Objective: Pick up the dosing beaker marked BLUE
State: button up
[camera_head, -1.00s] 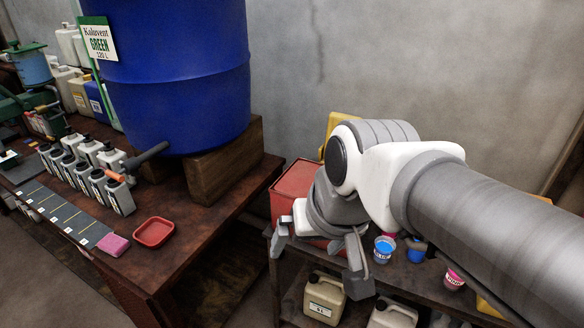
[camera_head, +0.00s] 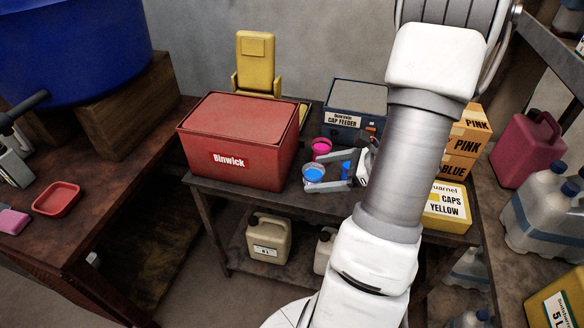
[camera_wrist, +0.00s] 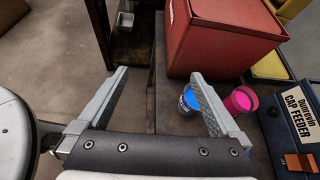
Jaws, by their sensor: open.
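In the wrist view, a blue beaker (camera_wrist: 184,102) is partly hidden behind the right finger. A second blue patch (camera_head: 347,167) shows beside my gripper in the head view, partly covered by it. A pink beaker (camera_head: 321,147) stands just behind; it also shows in the wrist view (camera_wrist: 241,101).
The red Binwick box (camera_head: 238,140) stands left of the beakers. The blue cap feeder (camera_head: 350,122) is behind them, and a yellow caps box (camera_head: 447,207) is at the right. Jugs (camera_head: 268,240) stand on the shelf below. A red tray (camera_head: 57,199) lies on the left bench.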

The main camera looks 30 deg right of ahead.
jog(key=s+d+f+m+t+h+b, duration=0.1)
jog(key=s+d+f+m+t+h, duration=0.25)
jog(key=d+f+m, duration=0.35)
jog(key=n+b, duration=0.2)
jog(key=b, duration=0.1)
send_near(306, 173)
jog(key=shift+y, duration=0.35)
jog(key=x, duration=0.5)
jog(key=shift+w+f, duration=0.1)
jog(key=shift+d+b+x, duration=0.15)
jog(key=shift+b+x, duration=0.05)
jog(key=shift+x, duration=1.1)
jog(key=shift+d+b+x, duration=0.1)
jog(key=shift+b+x, duration=0.05)
jog(key=shift+x, duration=1.15)
jog(key=shift+f, duration=0.1)
jog(key=c, duration=1.5)
